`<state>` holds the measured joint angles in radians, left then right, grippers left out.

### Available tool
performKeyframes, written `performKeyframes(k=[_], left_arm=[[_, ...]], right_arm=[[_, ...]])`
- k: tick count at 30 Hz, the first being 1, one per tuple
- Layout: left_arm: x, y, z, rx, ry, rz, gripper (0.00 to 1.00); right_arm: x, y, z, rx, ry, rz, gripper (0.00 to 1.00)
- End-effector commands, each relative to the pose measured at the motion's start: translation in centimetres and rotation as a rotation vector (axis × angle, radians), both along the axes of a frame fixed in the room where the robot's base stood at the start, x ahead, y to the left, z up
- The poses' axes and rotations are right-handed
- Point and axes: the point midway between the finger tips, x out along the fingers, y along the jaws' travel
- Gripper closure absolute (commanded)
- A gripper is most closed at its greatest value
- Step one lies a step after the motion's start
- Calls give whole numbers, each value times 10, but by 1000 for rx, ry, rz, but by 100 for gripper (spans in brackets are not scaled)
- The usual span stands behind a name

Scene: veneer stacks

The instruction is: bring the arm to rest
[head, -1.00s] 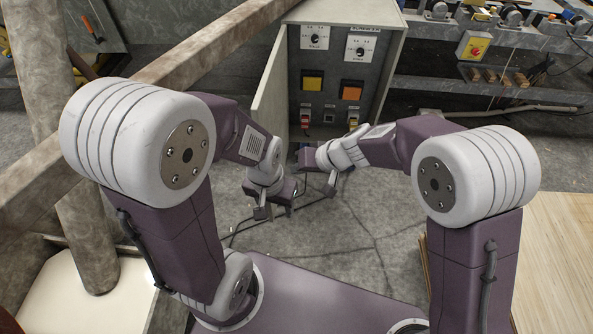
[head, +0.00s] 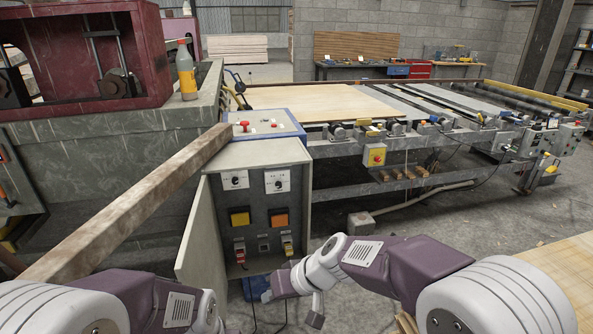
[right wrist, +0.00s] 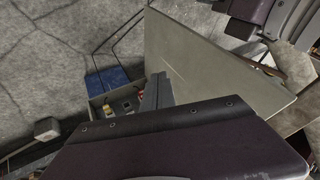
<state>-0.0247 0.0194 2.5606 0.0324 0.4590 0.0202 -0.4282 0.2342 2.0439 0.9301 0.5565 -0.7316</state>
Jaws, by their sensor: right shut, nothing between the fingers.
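My right arm comes in from the lower right in the head view. Its gripper (head: 267,296) is low in front of the open control cabinet (head: 258,154), shut and empty. In the right wrist view its fingers (right wrist: 157,91) are together with nothing held, seen against the cabinet's grey door. My left arm (head: 130,290) shows only partly at the lower left of the head view, and its gripper fingers are out of sight. A purple and white part of an arm at the top right of the right wrist view is probably also mine.
The cabinet's open door (head: 197,236) stands on its left side, close to my arms. A long beam (head: 125,208) slants across the left. A roller conveyor (head: 400,130) runs behind. A wooden board (head: 560,275) is at the right. Floor right of the cabinet is mostly clear.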

Motion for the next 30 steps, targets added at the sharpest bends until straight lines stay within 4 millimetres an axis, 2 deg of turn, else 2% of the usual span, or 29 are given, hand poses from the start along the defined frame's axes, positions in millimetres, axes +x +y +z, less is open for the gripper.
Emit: performKeyframes(k=[1, 2, 3, 5, 6, 9, 10, 12, 13, 18, 30], left_arm=[[0, 0, 37, 0, -1, 0, 45], [0, 0, 52, 0, -1, 0, 45], [1, 0, 69, 0, -1, 0, 45], [1, 0, 88, 0, -2, 0, 45], [1, 0, 97, 0, -2, 0, 45], [1, 0, 108, 0, -2, 0, 45], [1, 0, 107, 0, -2, 0, 45], [0, 0, 100, 0, -1, 0, 45], [0, 0, 100, 0, -1, 0, 45], [0, 0, 99, 0, -1, 0, 45], [0, 0, 99, 0, -1, 0, 45]], right_arm=[[12, -29, 41, -7, -9, -65, 100], [13, -53, 51, -36, -8, -93, 100], [7, -88, 57, -94, 5, -125, 100], [-13, -139, 56, -190, 51, -182, 100], [-29, -169, 53, -254, 89, -222, 100], [-76, -225, 37, -397, 186, -304, 100], [-90, -236, 29, -433, 211, -321, 100], [-112, -252, 11, -500, 252, -348, 100], [-115, -256, 8, -514, 262, -368, 100], [-113, -259, 8, -507, 279, -456, 100], [-112, -258, 9, -506, 278, -456, 100]])
